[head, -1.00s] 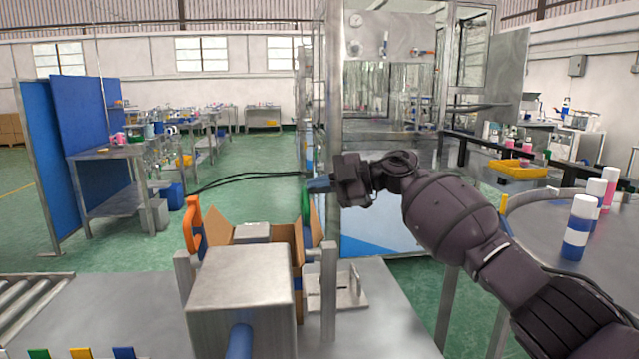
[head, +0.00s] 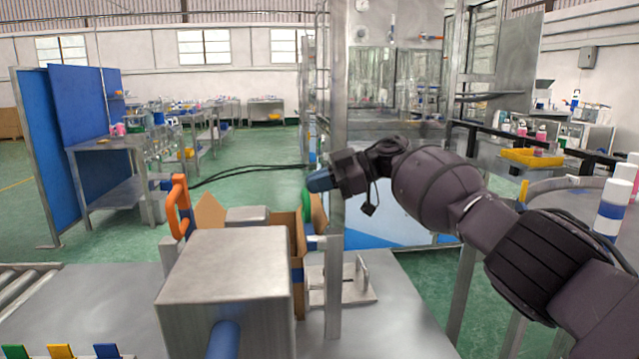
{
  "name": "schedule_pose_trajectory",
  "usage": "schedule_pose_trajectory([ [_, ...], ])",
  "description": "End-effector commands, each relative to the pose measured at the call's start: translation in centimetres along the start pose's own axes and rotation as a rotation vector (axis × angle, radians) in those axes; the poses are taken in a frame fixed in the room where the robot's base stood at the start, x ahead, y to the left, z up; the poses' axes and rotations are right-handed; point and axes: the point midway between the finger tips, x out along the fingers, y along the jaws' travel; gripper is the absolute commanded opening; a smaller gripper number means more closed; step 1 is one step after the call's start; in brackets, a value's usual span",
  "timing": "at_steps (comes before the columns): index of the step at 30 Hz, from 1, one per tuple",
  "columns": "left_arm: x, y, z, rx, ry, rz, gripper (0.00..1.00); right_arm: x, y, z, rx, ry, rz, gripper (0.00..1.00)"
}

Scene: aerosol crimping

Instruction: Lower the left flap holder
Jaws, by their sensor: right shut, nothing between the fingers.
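An orange looped handle (head: 178,207) stands upright at the left of the open cardboard box (head: 297,240); it looks like the left flap holder. A green handle (head: 307,205) stands on the box's right side. My right gripper (head: 316,183), with blue fingertips, is shut beside the top of the green handle. I cannot tell whether it touches it. It is well to the right of the orange handle. My left gripper is out of view. A large metal housing (head: 225,275) hides the lower front of the box.
A metal post (head: 333,285) and a plate with a bracket (head: 358,284) stand right of the box. Rollers (head: 22,290) are at the lower left. Green, yellow and blue tabs (head: 60,351) line the front edge. White cans (head: 612,205) stand at the far right.

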Motion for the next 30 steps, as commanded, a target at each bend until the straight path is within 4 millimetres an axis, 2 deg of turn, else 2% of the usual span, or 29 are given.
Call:
schedule_pose_trajectory([
  [1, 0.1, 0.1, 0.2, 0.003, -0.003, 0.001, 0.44, 0.7, -0.3, 0.6, 0.003, 0.001, -0.009, 0.0],
  [9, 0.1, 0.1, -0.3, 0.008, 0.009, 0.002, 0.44, 0.8, -0.3, 1.0, 0.004, -0.001, -0.007, 0.0],
  [20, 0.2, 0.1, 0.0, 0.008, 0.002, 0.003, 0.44, 0.8, -0.4, 1.4, 0.007, -0.004, -0.007, 0.0],
  [25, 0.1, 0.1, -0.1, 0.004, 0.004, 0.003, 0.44, -0.6, -0.3, 1.3, 0.007, -0.006, -0.005, 0.0],
  [30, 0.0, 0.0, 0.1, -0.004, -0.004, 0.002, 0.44, -3.9, -0.2, 0.7, 0.001, -0.005, 0.001, 0.0],
])
